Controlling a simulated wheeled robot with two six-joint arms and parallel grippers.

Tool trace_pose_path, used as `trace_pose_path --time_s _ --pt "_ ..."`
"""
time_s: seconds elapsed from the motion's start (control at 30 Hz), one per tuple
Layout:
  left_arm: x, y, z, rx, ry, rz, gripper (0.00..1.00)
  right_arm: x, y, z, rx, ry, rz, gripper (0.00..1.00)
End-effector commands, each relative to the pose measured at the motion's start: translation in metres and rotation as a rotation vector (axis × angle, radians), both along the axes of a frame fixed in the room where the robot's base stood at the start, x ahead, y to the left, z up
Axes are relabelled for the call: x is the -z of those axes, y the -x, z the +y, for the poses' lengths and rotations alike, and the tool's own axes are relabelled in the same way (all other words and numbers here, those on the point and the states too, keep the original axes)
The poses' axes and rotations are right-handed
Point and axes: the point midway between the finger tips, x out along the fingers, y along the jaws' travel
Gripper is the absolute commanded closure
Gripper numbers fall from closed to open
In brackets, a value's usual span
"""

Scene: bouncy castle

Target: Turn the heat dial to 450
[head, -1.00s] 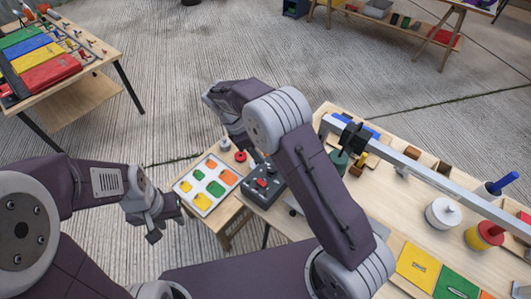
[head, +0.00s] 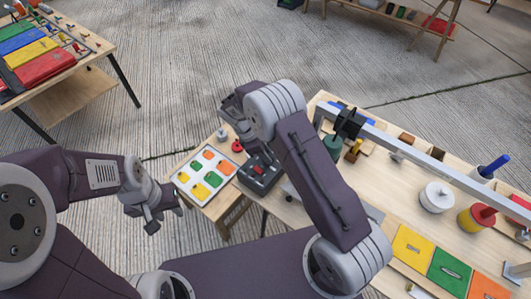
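No dial with a readable scale or number shows, so I cannot tell where the heat dial is or its setting. A dark control box with a red part on top (head: 259,174) sits on the wooden table's near left end, partly covered by my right arm. My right gripper (head: 243,133) is just above and behind this box in the picture; its fingers are mostly hidden, and contact cannot be told. My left gripper (head: 163,219) is open and empty, low over the floor, left of the table and clear of it.
A white board with coloured pieces (head: 188,195) lies left of the box. A red round piece (head: 237,146) is behind it. A grey rail crosses the main table (head: 375,185), which holds a white canister (head: 436,197) and coloured panels (head: 411,247). Another table stands at far left.

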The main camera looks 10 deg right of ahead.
Motion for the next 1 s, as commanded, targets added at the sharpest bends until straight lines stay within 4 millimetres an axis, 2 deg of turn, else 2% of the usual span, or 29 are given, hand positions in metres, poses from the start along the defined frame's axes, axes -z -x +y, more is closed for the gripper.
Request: trace_pose_path --time_s 0.27,0.47,1.0 --pt "-0.001 0.000 0.000 0.000 0.000 0.000 0.64 -0.001 -0.001 0.000 0.009 0.000 -0.003 1.00" --pt "-0.006 0.000 0.000 0.000 0.000 0.000 0.64 -0.002 -0.002 0.000 0.078 0.001 -0.003 1.00" --pt "-0.020 0.000 0.000 0.000 0.000 0.000 0.64 -0.002 -0.008 -0.003 0.551 0.001 -0.006 1.00"
